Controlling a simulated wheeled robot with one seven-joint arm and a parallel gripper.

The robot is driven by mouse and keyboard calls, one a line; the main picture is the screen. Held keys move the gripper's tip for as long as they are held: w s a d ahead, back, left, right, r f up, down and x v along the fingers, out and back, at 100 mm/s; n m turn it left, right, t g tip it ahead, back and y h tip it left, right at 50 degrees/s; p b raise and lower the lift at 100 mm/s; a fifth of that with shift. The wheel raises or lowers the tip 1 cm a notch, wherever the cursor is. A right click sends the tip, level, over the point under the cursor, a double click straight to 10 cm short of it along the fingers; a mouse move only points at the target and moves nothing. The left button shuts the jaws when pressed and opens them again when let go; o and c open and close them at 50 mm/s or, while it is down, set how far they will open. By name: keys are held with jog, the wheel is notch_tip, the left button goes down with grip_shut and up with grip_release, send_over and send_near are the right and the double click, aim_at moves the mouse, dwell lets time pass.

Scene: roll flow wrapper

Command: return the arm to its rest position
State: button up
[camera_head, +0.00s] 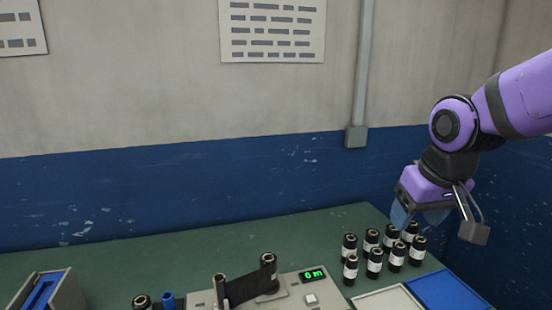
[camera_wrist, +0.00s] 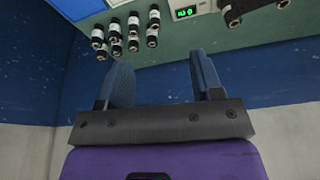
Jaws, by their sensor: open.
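My gripper (camera_head: 418,214) hangs from the purple arm at the right of the head view, near the back right of the green table (camera_head: 200,240). Its blue fingers stand apart with nothing between them, as the wrist view (camera_wrist: 162,75) also shows. In the head view the fingers appear next to a group of black rolls with white labels (camera_head: 375,262). The same rolls show at the top left of the wrist view (camera_wrist: 133,42), clear of the fingers.
A grey machine with a green display (camera_head: 313,274) and a dark film between two posts (camera_head: 245,287) stands at the front middle. White (camera_head: 388,299) and blue (camera_head: 447,291) trays lie at the right. A grey holder (camera_head: 60,290) is at the left. A blue-and-grey wall (camera_head: 180,180) rises behind the table.

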jog(key=s+d+r+m+t, duration=0.1)
jog(key=s+d+r, duration=0.2)
jog(key=s, duration=0.3)
jog(key=s+d+r, duration=0.3)
jog(key=s, duration=0.3)
jog(key=shift+m+t+h, duration=0.3)
jog(key=shift+m+t, duration=0.1)
